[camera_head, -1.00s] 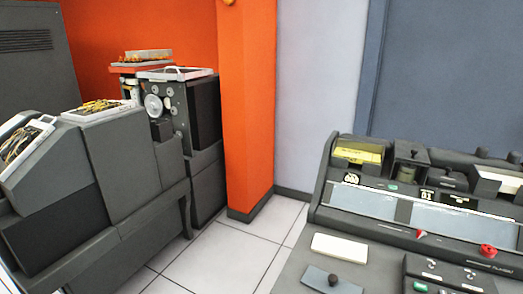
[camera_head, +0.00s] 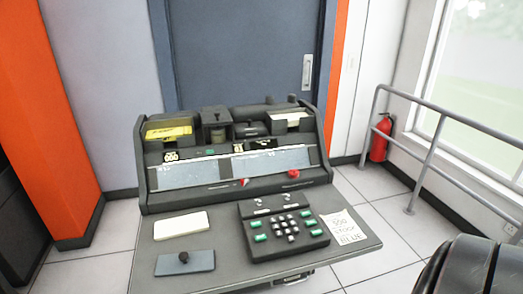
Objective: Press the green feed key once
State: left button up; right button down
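The dark grey card-punch machine (camera_head: 240,195) stands in the middle of the view. Its keypad (camera_head: 285,243) sits on the desk part, right of centre. The keypad has several green keys, such as one at its left side (camera_head: 257,225) and one at its right side (camera_head: 317,232), with pale keys between them. Labels on the keys are too small to read, so I cannot tell which green key is the feed key. Neither of my grippers is in view.
A white card stack (camera_head: 181,225) and a blue-grey plate with a black knob (camera_head: 185,262) lie left of the keypad. A handwritten note (camera_head: 343,227) lies right. A black rounded chair-like object (camera_head: 465,268) is at bottom right, a railing (camera_head: 425,165) behind it.

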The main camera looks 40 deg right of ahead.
aim_at(315, 233)
jog(key=i+l+z, duration=0.3)
jog(key=z, duration=0.15)
jog(key=i+l+z, duration=0.1)
jog(key=i+z, duration=0.35)
jog(key=i+l, duration=0.15)
jog(key=i, duration=0.3)
jog(key=k+l, duration=0.15)
jog(key=l, duration=0.2)
jog(key=k+l, duration=0.15)
jog(key=l, duration=0.15)
jog(key=k+l, duration=0.15)
jog(key=l, duration=0.2)
